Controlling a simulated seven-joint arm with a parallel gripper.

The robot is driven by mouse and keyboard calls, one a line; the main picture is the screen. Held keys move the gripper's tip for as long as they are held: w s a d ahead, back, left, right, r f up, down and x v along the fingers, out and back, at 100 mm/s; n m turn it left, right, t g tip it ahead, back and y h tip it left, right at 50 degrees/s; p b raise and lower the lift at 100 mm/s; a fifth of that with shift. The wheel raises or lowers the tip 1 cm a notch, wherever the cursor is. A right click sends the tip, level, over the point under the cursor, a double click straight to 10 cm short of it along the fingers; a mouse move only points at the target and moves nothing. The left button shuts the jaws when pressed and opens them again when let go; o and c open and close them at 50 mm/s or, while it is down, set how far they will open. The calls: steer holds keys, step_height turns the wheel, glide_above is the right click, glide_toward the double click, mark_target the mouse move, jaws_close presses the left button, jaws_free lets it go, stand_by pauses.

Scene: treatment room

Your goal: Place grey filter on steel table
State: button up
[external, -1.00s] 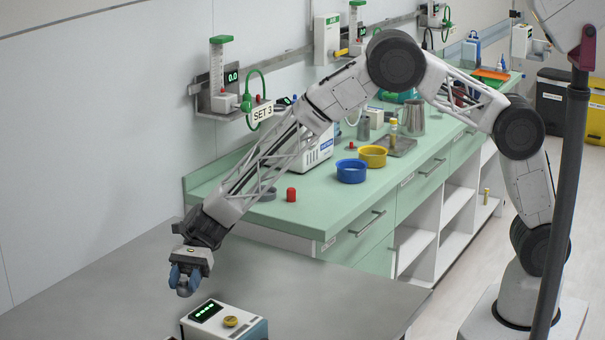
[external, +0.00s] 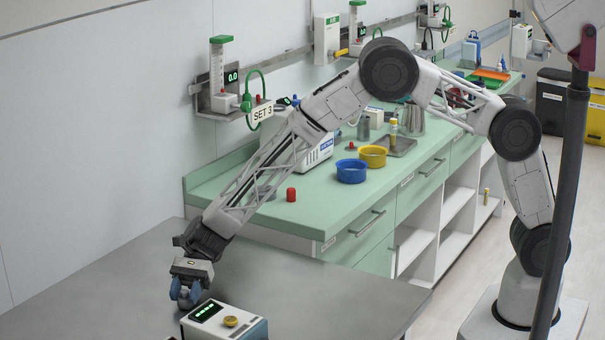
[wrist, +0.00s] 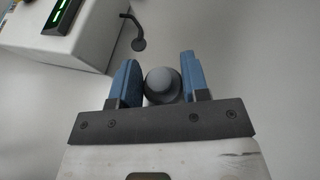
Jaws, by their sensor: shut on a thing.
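The grey filter (wrist: 163,84) is a small round grey piece between the blue fingers of my gripper (wrist: 163,82) in the wrist view. My gripper is shut on it. In the external view my gripper (external: 185,295) points down, low over the grey steel table (external: 300,275), and the filter (external: 186,304) shows partly between the fingers. I cannot tell whether the filter touches the table top.
A white device with a green display (external: 224,322) stands on the table just right of my gripper. The table is clear behind it and to the right. A green counter (external: 330,205) with blue and yellow bowls stands behind.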

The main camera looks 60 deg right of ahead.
steer(key=shift+f, duration=0.15)
steer(key=o, duration=0.9)
steer(key=shift+d+r, duration=0.2)
steer(key=shift+r, duration=0.05)
steer(key=v, duration=1.1)
steer(key=shift+w+d+r, duration=0.15)
steer(key=shift+d, duration=0.1)
